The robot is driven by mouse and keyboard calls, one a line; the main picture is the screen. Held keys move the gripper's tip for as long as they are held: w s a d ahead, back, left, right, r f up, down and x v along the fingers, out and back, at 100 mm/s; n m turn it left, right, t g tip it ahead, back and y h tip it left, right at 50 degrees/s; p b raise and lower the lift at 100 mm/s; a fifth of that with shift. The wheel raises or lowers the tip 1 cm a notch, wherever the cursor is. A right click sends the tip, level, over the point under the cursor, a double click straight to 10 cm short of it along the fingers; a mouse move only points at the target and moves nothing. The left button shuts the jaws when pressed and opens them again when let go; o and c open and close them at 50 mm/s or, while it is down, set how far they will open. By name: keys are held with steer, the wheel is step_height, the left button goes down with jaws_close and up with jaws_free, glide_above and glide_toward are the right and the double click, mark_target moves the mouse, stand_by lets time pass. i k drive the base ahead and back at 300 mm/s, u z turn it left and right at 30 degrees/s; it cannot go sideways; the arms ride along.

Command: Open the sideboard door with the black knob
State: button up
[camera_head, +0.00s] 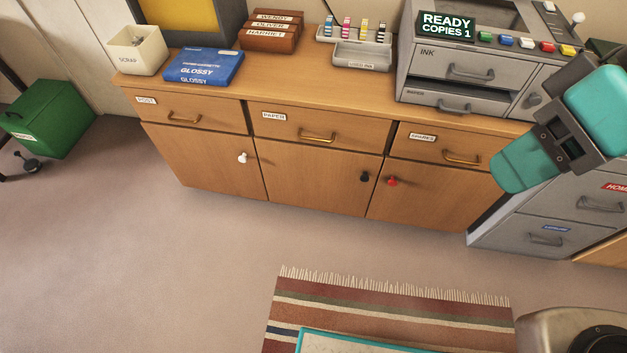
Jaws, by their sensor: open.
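The wooden sideboard (330,93) stands against the wall across the upper middle. Its middle door (312,182) carries the black knob (365,177) near its upper right corner. This door looks closed, flush with its neighbours. The left door (205,165) has a white knob (242,158) and the right door (425,196) has a red knob (392,181); both look closed. Teal and dark grey parts of my arm show at the right, in front of the sideboard's right end. I see no gripper fingers, and nothing of mine covers the black knob.
Drawers with brass handles (317,137) run above the doors, all shut. A grey printer (430,62) stands on top, and a grey filing cabinet (560,215) stands at the right. A striped rug (390,300) lies in front. Carpet before the doors is clear. A green bin (50,120) stands far left.

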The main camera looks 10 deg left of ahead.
mark_target(338, 180)
steer(key=z, duration=2.15)
steer(key=k, duration=0.8)
steer(key=u, duration=1.1)
steer(key=i, duration=0.5)
